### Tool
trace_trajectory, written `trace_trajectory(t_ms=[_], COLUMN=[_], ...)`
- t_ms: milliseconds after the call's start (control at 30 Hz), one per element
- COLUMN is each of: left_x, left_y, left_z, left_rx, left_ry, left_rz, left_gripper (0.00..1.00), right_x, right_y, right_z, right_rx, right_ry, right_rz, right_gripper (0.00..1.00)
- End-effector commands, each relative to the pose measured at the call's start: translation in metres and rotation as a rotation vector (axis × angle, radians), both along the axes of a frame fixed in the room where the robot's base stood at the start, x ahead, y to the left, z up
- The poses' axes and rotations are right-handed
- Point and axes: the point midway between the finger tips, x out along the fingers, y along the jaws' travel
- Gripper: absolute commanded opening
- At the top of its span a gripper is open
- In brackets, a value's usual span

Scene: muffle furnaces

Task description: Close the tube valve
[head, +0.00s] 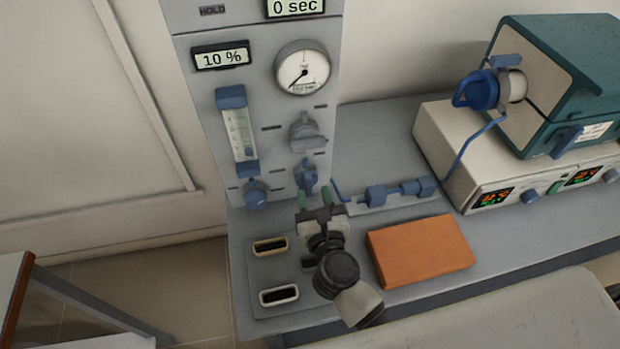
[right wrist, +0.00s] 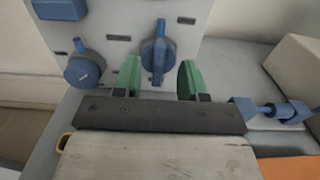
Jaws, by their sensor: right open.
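A grey upright panel (head: 270,130) carries several knobs. A blue valve knob (head: 306,178) sits low on its right side, and a round blue knob (head: 256,194) is at its lower left. My right gripper (head: 313,196) is just in front of and below the right blue knob. In the right wrist view its green fingertips (right wrist: 160,80) are spread, with the blue valve knob (right wrist: 158,48) beyond and between them, its handle about upright. Nothing is between the fingers. The round blue knob (right wrist: 84,68) is left of them. My left gripper is not in view.
A blue tube fitting (head: 400,190) lies on the grey bench right of the panel. An orange block (head: 420,250) is right of my right arm. Two framed slots (head: 279,295) are at the left. A furnace (head: 560,85) stands on a white controller (head: 485,190) at the right.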

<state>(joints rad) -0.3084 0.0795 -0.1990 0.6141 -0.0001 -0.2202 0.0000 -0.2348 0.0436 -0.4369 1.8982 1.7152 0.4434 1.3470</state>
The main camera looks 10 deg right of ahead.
Motion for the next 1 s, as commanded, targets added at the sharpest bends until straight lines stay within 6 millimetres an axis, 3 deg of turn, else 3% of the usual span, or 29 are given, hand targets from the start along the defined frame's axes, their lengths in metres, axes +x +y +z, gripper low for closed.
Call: trace_trajectory(t_ms=[233, 600, 867, 1000], left_x=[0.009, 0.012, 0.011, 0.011], left_y=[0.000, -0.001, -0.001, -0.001], left_z=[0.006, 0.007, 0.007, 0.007], left_rx=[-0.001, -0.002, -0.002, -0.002], left_ry=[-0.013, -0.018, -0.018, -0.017], left_rz=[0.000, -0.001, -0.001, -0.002], left_gripper=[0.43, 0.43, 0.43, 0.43], right_x=[0.032, 0.037, 0.036, 0.036], right_y=[0.000, 0.000, 0.000, 0.000], right_z=[0.001, 0.000, 0.000, 0.000], right_rx=[-0.001, -0.001, -0.002, -0.003], right_ry=[-0.001, 0.000, 0.000, 0.000], right_rz=[0.001, 0.001, 0.001, 0.001], right_gripper=[0.41, 0.41, 0.02, 0.00])
